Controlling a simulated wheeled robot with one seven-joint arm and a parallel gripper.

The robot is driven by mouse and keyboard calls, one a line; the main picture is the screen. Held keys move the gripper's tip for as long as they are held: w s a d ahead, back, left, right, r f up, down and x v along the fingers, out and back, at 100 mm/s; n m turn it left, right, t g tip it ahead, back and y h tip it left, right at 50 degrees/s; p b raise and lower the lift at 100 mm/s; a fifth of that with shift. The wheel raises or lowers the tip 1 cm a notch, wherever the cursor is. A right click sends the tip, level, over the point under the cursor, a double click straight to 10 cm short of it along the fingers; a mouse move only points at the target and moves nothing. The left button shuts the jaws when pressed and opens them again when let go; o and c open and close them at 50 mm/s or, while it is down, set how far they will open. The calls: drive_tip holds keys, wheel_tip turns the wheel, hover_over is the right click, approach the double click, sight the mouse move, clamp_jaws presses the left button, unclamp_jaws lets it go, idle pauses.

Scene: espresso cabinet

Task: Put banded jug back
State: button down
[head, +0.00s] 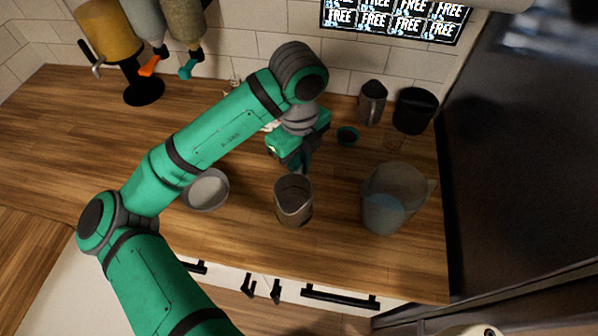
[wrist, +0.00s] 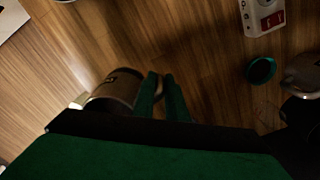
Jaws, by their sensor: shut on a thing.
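The banded jug (head: 294,201) is a grey metal jug with a darker band, near the front middle of the wooden counter in the head view. It also shows in the wrist view (wrist: 116,88), left of the fingers. My gripper (head: 301,167) is behind the jug, pointing down, and its fingers (wrist: 161,92) are shut on the jug's handle side. The fingers hide most of the handle. The jug looks upright; I cannot tell whether its base touches the counter.
A clear pitcher (head: 387,207) with bluish liquid stands right of the jug, and a pale bowl (head: 207,190) stands left. The left counter is clear.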

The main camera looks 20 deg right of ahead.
drive_tip(key=shift+w+d+f, duration=0.1)
drive_tip(key=shift+w+f, duration=0.15)
drive_tip(key=shift+f, duration=0.6)
drive_tip(key=shift+w+d+f, duration=0.1)
drive_tip(key=shift+w+f, duration=0.15)
drive_tip(key=shift+f, duration=0.6)
drive_tip(key=shift+w+d+f, duration=0.1)
drive_tip(key=shift+w+f, duration=0.15)
drive_tip(key=shift+f, duration=0.6)
drive_tip(key=shift+f, duration=0.1)
drive_tip(key=c, duration=1.8)
unclamp_jaws()
drive_tip(key=shift+o, duration=0.2)
wheel_tip(320, 180, up, 12)
